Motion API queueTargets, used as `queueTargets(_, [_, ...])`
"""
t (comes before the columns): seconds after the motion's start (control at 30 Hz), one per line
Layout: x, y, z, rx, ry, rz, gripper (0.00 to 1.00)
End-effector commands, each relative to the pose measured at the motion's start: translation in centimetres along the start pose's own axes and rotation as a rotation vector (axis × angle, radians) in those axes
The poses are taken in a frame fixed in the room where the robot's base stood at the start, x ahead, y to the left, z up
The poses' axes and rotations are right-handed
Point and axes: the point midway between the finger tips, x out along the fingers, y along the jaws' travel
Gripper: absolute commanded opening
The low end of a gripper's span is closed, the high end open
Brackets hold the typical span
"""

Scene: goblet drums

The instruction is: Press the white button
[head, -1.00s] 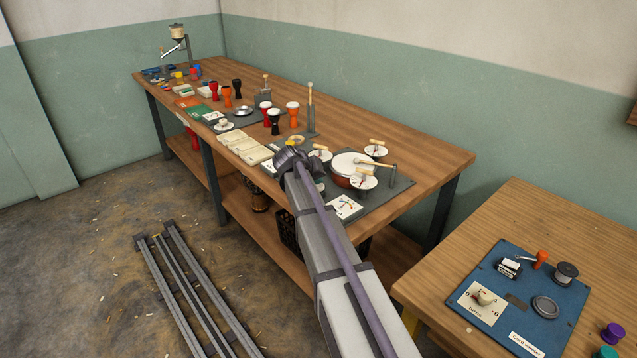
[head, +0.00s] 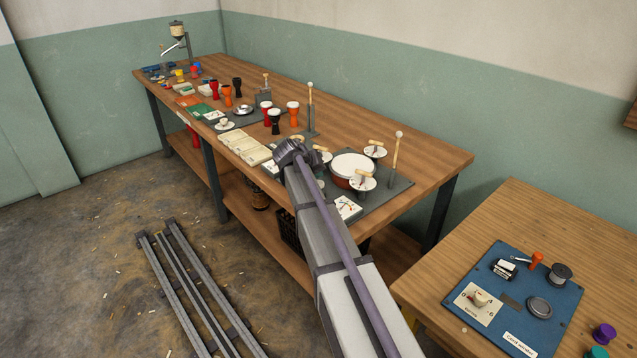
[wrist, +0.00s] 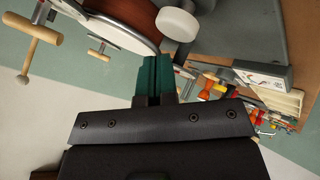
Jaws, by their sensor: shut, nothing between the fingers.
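The white button (wrist: 177,24) is a round white cap on a grey stem, at the top of the wrist view. My gripper (wrist: 153,62) has its green fingers pressed together and empty. In the picture the fingertips are just below and left of the button; I cannot tell whether they touch it. In the head view my wrist hides the fingers and most of the area around the button. The drum (head: 352,165) with its white head stands right of my wrist, and a round-tipped beater (head: 397,158) stands upright behind it.
Clamps with wooden handles (head: 362,182) surround the drum. A white gauge box (head: 347,207) sits at the table's front edge. Cream trays (head: 244,148) and small goblet drums (head: 293,113) stand to the left. A blue panel (head: 513,315) lies on the right table.

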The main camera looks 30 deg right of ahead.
Motion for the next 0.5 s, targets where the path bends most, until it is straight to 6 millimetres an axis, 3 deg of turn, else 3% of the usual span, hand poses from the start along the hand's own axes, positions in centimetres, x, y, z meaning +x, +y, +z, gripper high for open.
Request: queueTargets(0.5, [-3.6, 2.6, -2.6, 0.000, 0.000, 0.000, 0.00])
